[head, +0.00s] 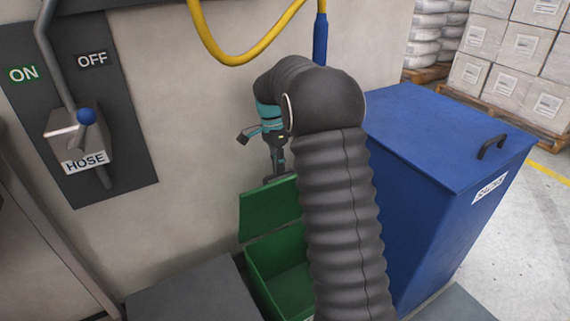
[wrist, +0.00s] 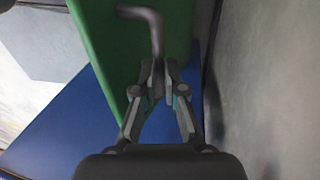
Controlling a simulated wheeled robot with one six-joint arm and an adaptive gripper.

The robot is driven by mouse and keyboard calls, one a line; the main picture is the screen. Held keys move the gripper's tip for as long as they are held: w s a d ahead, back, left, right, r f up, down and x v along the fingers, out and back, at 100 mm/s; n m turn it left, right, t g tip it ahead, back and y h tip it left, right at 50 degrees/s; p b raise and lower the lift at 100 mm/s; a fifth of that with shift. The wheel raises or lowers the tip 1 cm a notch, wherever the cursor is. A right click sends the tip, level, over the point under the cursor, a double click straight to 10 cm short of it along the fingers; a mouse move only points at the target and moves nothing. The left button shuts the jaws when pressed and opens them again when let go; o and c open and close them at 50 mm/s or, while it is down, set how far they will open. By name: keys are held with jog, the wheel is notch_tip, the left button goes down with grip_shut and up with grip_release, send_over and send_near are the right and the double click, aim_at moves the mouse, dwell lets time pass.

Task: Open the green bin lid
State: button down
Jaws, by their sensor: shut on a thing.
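The green bin (head: 265,262) stands low against the wall, left of the blue bin, with its inside partly visible. Its green lid (head: 268,208) is raised and tilted up toward the wall. My gripper (head: 276,172) is at the lid's upper edge. In the wrist view my gripper (wrist: 160,82) is shut on the dark lid handle (wrist: 150,22), a bent bar on the green lid (wrist: 110,45). My arm hides the right part of the bin and lid in the head view.
A blue bin (head: 440,150) with a black handle stands close on the right. A wall panel with a hose lever (head: 85,118) is at left. A yellow hose (head: 240,55) hangs above. Pallets of boxes (head: 505,50) stand at the back right, with open floor before them.

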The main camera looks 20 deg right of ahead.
notch_tip(320, 180, down, 2)
jog(key=shift+s+a, duration=0.1)
jog(key=c, duration=1.6)
grip_release()
jog(key=o, duration=0.4)
jog(key=shift+w+f+g, duration=0.3)
jog(key=shift+w+f, duration=0.75)
jog(key=shift+f, duration=0.05)
jog(key=shift+s+r, duration=0.45)
jog(key=shift+r, duration=0.2)
jog(key=shift+s+r, duration=0.45)
jog(key=shift+r, duration=0.15)
jog(key=v, duration=1.2)
jog(key=shift+s, duration=0.1)
